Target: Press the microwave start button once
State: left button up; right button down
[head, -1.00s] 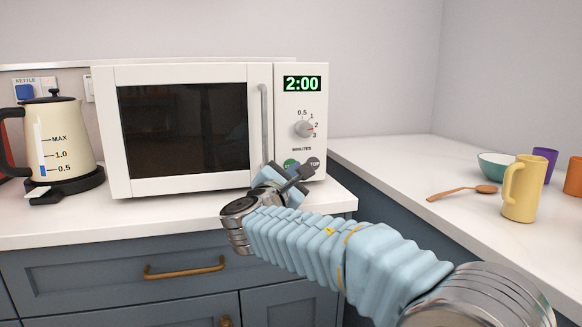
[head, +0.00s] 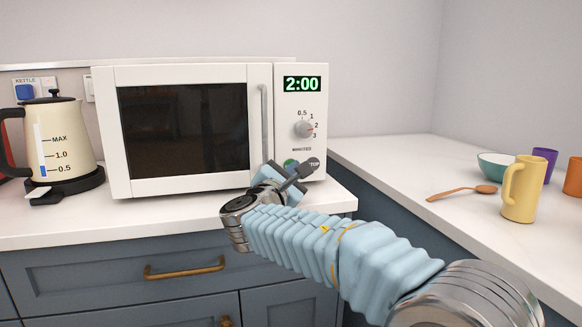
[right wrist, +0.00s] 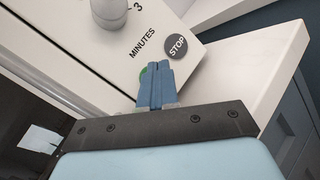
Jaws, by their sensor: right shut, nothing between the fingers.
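The white microwave (head: 185,185) stands on the counter with its door shut and its display (head: 302,84) reading 2:00. The green start button (head: 290,163) is low on its control panel, left of the dark grey stop button (head: 311,165). My right gripper (head: 294,174) is shut and empty, its fingertips in front of the panel at the green button. In the right wrist view the shut blue fingers (right wrist: 157,72) cover most of the start button (right wrist: 143,75), and the stop button (right wrist: 177,46) shows clear to their right. Whether the fingertips touch the button I cannot tell. My left gripper is not in view.
A cream kettle (head: 60,140) stands left of the microwave. On the right counter are a yellow jug (head: 522,190), a wooden spoon (head: 462,193), a teal bowl (head: 494,166), and purple (head: 545,163) and orange (head: 573,177) cups.

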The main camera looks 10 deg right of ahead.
jog(key=shift+w, duration=0.35)
dwell(0.3)
jog(key=shift+s, duration=0.15)
jog(key=shift+s+b, duration=0.35)
jog(key=shift+s, duration=0.3)
jog(key=shift+s+f+b, duration=0.15)
jog(key=shift+s+b, duration=0.6)
jog(key=shift+s, duration=0.3)
jog(key=s+b, duration=0.1)
jog(key=s, duration=0.2)
jog(key=shift+d, duration=0.1)
